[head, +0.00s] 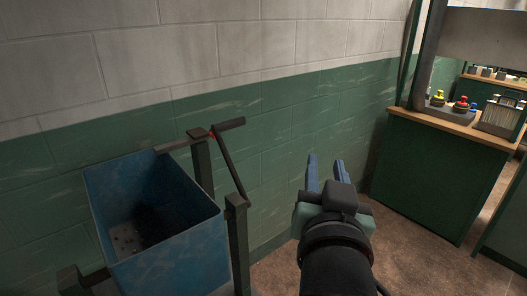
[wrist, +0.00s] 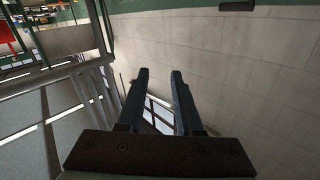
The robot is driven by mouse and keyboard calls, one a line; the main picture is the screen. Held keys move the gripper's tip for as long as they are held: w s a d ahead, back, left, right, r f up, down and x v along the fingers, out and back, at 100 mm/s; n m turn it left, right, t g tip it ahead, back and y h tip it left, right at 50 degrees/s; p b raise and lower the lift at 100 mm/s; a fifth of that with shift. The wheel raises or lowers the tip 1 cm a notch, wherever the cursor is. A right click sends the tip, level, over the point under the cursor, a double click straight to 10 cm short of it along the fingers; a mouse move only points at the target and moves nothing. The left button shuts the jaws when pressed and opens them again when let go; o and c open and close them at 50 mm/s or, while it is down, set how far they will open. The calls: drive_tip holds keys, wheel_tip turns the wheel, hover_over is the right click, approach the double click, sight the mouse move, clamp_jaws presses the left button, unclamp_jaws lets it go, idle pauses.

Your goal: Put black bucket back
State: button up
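I cannot make out a black bucket in either view. My gripper (head: 325,168) is in the lower middle of the head view, in front of the green lower wall. Its two blue fingers are apart with nothing between them. They also show apart and empty in the wrist view (wrist: 160,76). An open blue bin (head: 175,265) stands at the lower left of the head view, to the left of my gripper and apart from it. Its inside is dark, and I cannot tell whether anything lies there.
A dark frame with a bar (head: 231,160) stands beside the bin, between it and my gripper. A green counter (head: 440,175) with a wooden top is at the right, holding small coloured items (head: 462,105). Brown floor (head: 395,245) shows bare between gripper and counter.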

drive_tip(key=s+a+r+n+t+y, duration=0.1)
drive_tip(key=s+a+r+t, duration=0.2)
drive_tip(key=r, duration=0.5)
drive_tip(key=s+a+r+n+t+y, duration=0.1)
drive_tip(key=s+a+r+t, duration=0.2)
drive_tip(key=s+r, duration=0.2)
drive_tip(key=s+a+r+n+t, duration=0.1)
drive_tip(key=s+a+r+t, duration=0.2)
drive_tip(key=r, duration=0.8)
drive_tip(key=shift+s+a+r+n+t+y, duration=0.15)
drive_tip(key=shift+s+r+n+t+y, duration=0.2)
drive_tip(key=shift+s, duration=0.3)
drive_tip(key=shift+f, duration=0.1)
wheel_tip(320, 180, up, 5)
drive_tip(key=p, duration=0.5)
